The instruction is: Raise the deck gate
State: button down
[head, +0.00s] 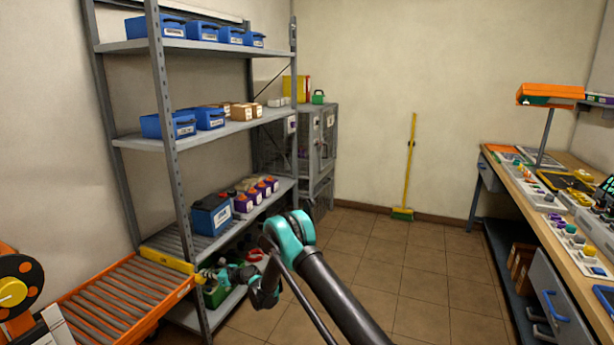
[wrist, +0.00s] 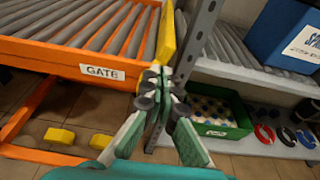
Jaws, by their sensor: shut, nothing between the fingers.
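The deck gate is a yellow bar (head: 167,259) across the shelf end of the orange roller deck (head: 118,308). In the wrist view the gate (wrist: 167,36) runs along the end of the rollers, beside a grey shelf post. A "GATE" label (wrist: 102,73) is on the deck's orange side rail. My gripper (wrist: 160,82) is shut and empty, its fingertips at the near end of the gate. I cannot tell whether they touch it. In the head view my gripper (head: 208,275) is just right of the gate's near end, partly hidden by my arm.
The grey shelf rack (head: 163,120) stands close behind my gripper, its post (wrist: 190,60) right beside the fingers. A blue battery (head: 211,214) sits on its roller shelf. A green crate (wrist: 210,112) is on the lower shelf. Floor is clear toward the broom (head: 409,165).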

jog(key=shift+f, duration=0.2)
jog(key=shift+s+a, duration=0.1)
jog(key=shift+s, duration=0.2)
dwell(0.4)
jog(key=shift+r, duration=0.1)
jog(key=v, duration=0.6)
jog(key=shift+f, duration=0.4)
jog(key=shift+r, duration=0.1)
